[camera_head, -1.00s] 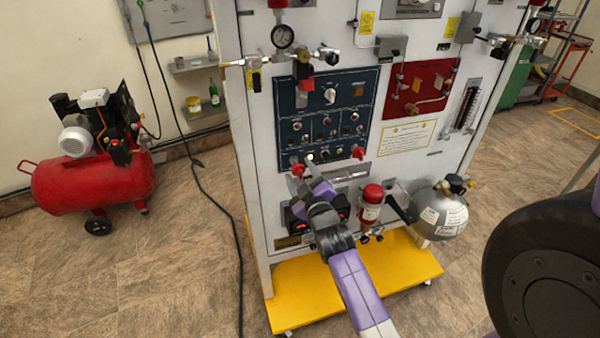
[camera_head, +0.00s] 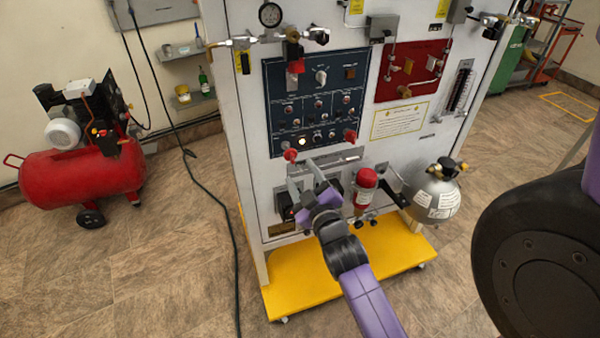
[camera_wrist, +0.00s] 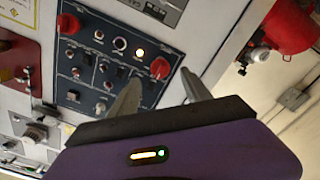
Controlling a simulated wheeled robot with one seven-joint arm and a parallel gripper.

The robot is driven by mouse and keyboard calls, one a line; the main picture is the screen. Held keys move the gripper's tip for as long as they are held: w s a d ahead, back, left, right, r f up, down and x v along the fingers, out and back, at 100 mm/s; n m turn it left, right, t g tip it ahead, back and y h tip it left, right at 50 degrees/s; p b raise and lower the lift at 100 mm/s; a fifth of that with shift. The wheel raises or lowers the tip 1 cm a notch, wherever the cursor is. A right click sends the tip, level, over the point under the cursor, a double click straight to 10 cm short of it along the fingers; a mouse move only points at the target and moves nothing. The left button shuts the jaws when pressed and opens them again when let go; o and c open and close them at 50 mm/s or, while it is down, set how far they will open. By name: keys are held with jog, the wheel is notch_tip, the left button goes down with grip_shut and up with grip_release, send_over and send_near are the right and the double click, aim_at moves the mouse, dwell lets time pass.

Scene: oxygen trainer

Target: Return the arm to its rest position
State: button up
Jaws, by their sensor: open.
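My gripper (camera_head: 304,174) is in front of the lower part of the white oxygen trainer panel (camera_head: 243,171) in the head view. Its two fingers are apart with nothing between them. In the wrist view the gripper (camera_wrist: 160,88) shows two spread grey fingers. Beyond them is the dark blue control panel (camera_wrist: 114,72) with knobs, switches and one lit lamp (camera_wrist: 138,51). A red knob (camera_wrist: 160,68) appears between the fingertips in that view; I cannot tell the exact gap, but the fingers do not close on it. My gripper and forearm hide part of the panel's lower front.
A red fire-extinguisher-like cylinder (camera_head: 364,190) and a silver tank (camera_head: 437,195) are right of my gripper. The trainer stands on a yellow base (camera_head: 390,252). A red compressor (camera_head: 80,178) is at left. A black cable (camera_head: 207,200) crosses the open tiled floor.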

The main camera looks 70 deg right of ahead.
dwell(0.6)
jog(key=s+a+r+m+t+y, duration=0.1)
jog(key=s+a+t+y, duration=0.1)
jog(key=a, duration=0.8)
jog(key=s+a+r+m+t+y, duration=0.1)
jog(key=s+a+r+t+y, duration=0.1)
jog(key=a, duration=0.7)
jog(key=s+a+f+n+g+y, duration=0.1)
jog(key=s+a+n+y, duration=0.3)
jog(key=s+a+y, duration=0.5)
jog(key=s+a, duration=0.3)
jog(key=a, duration=0.4)
jog(key=shift+a+y, duration=0.15)
jog(key=shift+y, duration=0.15)
jog(key=shift+s, duration=0.1)
